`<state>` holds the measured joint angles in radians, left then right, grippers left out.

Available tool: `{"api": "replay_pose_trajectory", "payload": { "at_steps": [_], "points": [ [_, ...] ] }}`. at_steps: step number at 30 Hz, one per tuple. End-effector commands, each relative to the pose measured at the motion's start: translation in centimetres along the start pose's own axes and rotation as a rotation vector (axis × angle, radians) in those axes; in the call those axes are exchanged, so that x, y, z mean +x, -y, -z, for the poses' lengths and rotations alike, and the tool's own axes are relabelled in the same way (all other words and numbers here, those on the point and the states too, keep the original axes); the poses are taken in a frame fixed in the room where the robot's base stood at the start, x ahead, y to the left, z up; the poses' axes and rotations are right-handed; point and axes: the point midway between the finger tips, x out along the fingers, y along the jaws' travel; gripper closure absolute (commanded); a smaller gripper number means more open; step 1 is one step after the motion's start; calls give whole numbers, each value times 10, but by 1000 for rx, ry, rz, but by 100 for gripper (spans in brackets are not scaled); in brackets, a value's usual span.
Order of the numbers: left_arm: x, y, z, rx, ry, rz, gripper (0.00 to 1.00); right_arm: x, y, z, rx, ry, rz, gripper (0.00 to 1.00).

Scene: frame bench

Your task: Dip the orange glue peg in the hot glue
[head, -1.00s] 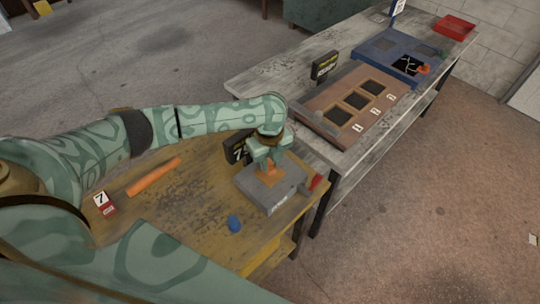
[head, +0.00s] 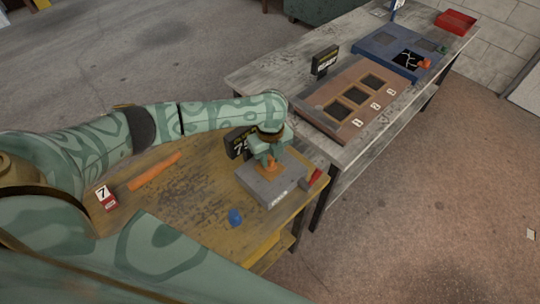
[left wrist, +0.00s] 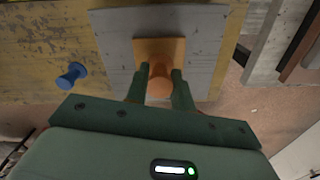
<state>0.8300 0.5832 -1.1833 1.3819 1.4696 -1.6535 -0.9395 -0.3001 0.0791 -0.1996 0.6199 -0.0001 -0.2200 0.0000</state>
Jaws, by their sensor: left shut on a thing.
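My left gripper (head: 270,165) is over the grey block (head: 262,192) on the wooden bench. It is shut on the orange glue peg (left wrist: 159,80), which shows between the fingers in the left wrist view. A square orange pool of glue (left wrist: 176,47) lies in the top of the block, which also shows there (left wrist: 112,35). The peg is over or in this pool; its lower end is hidden, so I cannot tell how deep it is. My right gripper is not in view.
A blue peg (head: 235,217) stands on the bench left of the block. An orange bar (head: 154,172) and a small red box marked 7 (head: 106,198) lie further left. A dark display (head: 238,142) stands behind the block. A grey table (head: 300,82) holds a brown panel (head: 328,109).

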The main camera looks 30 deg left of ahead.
Motion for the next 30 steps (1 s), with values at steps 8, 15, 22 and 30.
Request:
{"api": "replay_pose_trajectory", "payload": {
  "at_steps": [8, 15, 22, 30],
  "points": [
    [1, 0, 0, 0, 0, -1, 97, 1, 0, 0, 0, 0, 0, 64],
    [4, 0, 0, 0, 0, -1, 97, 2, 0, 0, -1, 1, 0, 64],
    [6, 0, 0, 0, 0, -1, 97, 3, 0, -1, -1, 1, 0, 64],
    [8, 0, 0, 0, 0, -1, 97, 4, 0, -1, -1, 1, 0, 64]
  ]
}}
